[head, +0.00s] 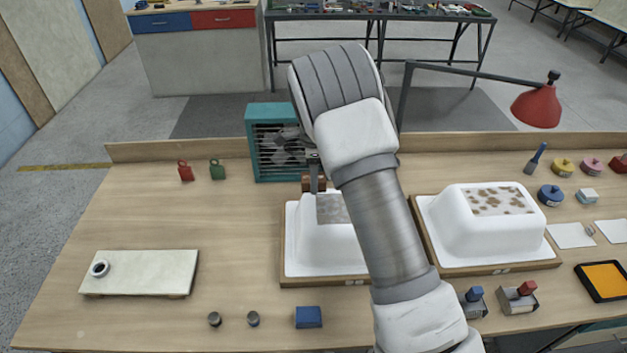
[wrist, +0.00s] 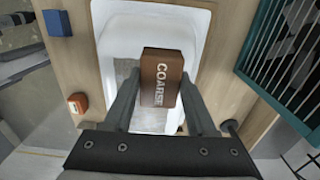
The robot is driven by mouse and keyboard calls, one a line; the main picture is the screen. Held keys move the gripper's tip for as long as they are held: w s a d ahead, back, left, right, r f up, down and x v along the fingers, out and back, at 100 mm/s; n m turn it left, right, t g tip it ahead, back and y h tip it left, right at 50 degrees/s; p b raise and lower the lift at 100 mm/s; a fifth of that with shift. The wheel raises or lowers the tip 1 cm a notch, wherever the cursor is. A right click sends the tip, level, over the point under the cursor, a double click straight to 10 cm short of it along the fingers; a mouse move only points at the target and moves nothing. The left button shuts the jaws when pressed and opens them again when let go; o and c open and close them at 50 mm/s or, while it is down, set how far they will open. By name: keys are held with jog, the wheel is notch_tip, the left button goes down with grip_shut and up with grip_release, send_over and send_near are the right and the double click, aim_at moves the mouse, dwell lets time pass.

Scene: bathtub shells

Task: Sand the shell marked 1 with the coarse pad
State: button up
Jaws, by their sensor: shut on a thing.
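My gripper (head: 314,170) is shut on a brown pad (wrist: 161,78) lettered COARSE. The pad also shows in the head view (head: 308,183), at the back edge of the left white shell's top. I cannot tell whether it touches the shell. The left shell (head: 325,243) lies on a wooden board, with a grey speckled patch (head: 331,209) on top; my arm hides its right part. The right shell (head: 480,238) has a brown-spotted patch (head: 497,200) on top. Both boards carry small marks on their front edges, too small to read.
A teal fan unit (head: 264,115) stands close behind the left shell. A red lamp (head: 537,105) reaches over the back right. A blue block (head: 308,317) and two small grey cylinders lie in front. A pale board (head: 140,273) lies left. The table between is clear.

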jog(key=shift+r+p, duration=0.95)
jog(key=shift+r, duration=0.6)
jog(key=shift+f, duration=0.1)
